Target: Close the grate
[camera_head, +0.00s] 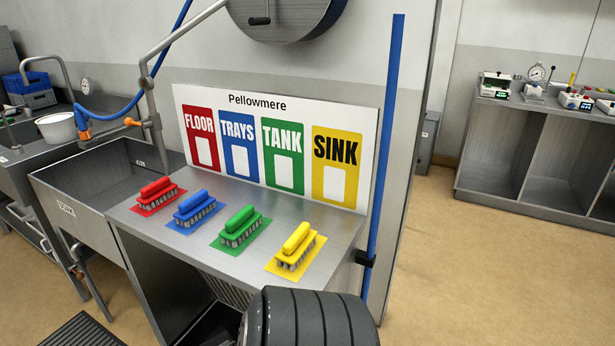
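A dark slatted floor grate (82,332) shows at the bottom left, cut off by the lower picture edge. I cannot tell whether it is open or shut. Another slatted surface (228,294) shows under the metal counter, mostly hidden in shadow, and I cannot tell what it is. Neither of my grippers is in view.
A metal counter (330,228) holds red, blue, green and yellow brushes on matching mats, before a labelled board (275,105). A sink (110,170) stands left. A blue pole (384,150) stands upright at the counter's right end. Floor (480,270) is clear at right.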

